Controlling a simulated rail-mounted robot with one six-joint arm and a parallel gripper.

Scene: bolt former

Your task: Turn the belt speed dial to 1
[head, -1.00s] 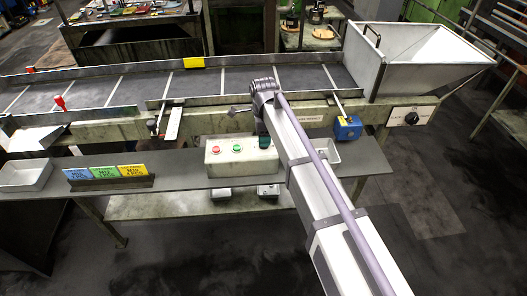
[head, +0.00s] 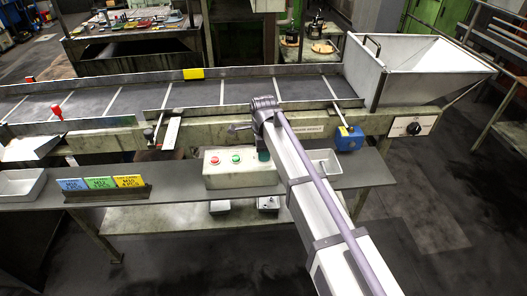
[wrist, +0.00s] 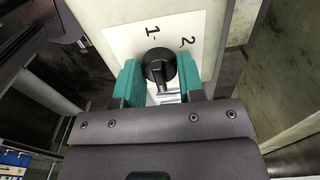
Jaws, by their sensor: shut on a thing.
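In the wrist view a round black dial (wrist: 157,62) sits on a white plate (wrist: 117,38) marked 1 and 2. The 1 is above and left of the dial, the 2 above and right. My gripper (wrist: 160,74) has its teal fingers on both sides of the dial and is shut on it. Which mark the dial points to, I cannot tell.
Another black dial (head: 414,128) is on a white plate below the hopper (head: 425,72) at right. A control box (head: 240,179) with red and green buttons stands close to my gripper on the shelf (head: 355,172). A blue box (head: 349,139) hangs right of my arm.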

